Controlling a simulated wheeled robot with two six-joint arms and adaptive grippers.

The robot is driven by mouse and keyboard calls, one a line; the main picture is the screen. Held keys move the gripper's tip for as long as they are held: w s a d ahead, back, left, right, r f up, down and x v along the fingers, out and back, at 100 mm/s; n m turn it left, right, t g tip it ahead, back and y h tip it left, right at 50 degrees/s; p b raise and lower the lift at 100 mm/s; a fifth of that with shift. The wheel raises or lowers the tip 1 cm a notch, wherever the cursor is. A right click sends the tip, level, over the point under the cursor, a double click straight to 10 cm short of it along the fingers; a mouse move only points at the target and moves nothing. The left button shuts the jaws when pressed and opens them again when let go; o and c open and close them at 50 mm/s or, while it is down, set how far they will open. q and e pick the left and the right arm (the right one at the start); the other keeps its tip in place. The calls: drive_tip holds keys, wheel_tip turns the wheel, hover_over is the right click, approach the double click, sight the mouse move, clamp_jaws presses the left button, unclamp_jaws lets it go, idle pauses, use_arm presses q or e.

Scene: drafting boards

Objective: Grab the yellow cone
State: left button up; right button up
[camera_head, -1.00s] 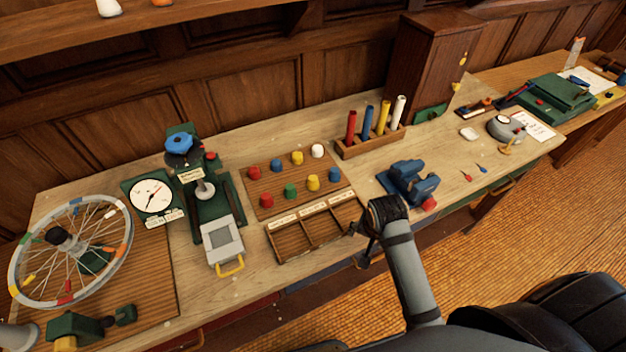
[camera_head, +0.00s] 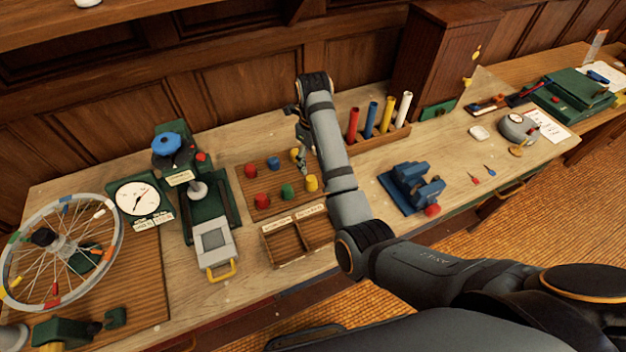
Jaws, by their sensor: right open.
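Small coloured pegs, roughly cone-shaped, stand on a brown ribbed board (camera_head: 243,187) on the workbench. One yellow cone (camera_head: 294,153) is in the back row, partly covered by my right gripper (camera_head: 300,162). Another yellow cone (camera_head: 312,183) stands in the front row at the right. My right gripper is open and points down at the back yellow cone, with its fingertips close beside it; I cannot tell whether they touch. The white peg of the back row is hidden behind my arm. My left gripper is not in view.
Near the gripper stand blue (camera_head: 273,163), red (camera_head: 250,170) and green (camera_head: 287,191) pegs. A divided wooden tray (camera_head: 290,250) lies in front. A rack (camera_head: 385,140) with upright coloured tubes stands right of my arm; a green press (camera_head: 205,200) stands left.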

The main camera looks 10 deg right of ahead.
sight(311, 179)
drive_tip(key=f+b, duration=0.1)
drive_tip(key=f, duration=0.1)
drive_tip(key=f+b, duration=0.2)
drive_tip(key=shift+s+a+f, duration=0.15)
drive_tip(key=shift+a+f, duration=0.05)
drive_tip(key=shift+f, duration=0.1)
wheel_tip(311, 179, down, 2)
drive_tip(key=shift+a+f+p, duration=0.1)
drive_tip(key=shift+f+p, duration=0.1)
drive_tip(key=shift+p, duration=0.35)
wheel_tip(311, 179, down, 2)
drive_tip(key=shift+a+f, duration=0.1)
drive_tip(key=shift+f, duration=0.15)
drive_tip(key=shift+w+f, duration=0.25)
drive_tip(key=shift+f, duration=0.1)
drive_tip(key=shift+s+r, duration=0.1)
drive_tip(key=c, duration=0.4)
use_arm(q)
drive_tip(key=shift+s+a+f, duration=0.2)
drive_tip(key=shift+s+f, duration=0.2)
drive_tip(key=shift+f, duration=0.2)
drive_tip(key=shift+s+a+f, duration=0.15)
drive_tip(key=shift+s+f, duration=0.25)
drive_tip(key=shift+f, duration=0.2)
use_arm(e)
drive_tip(key=c, duration=0.8)
drive_tip(key=shift+c, duration=0.2)
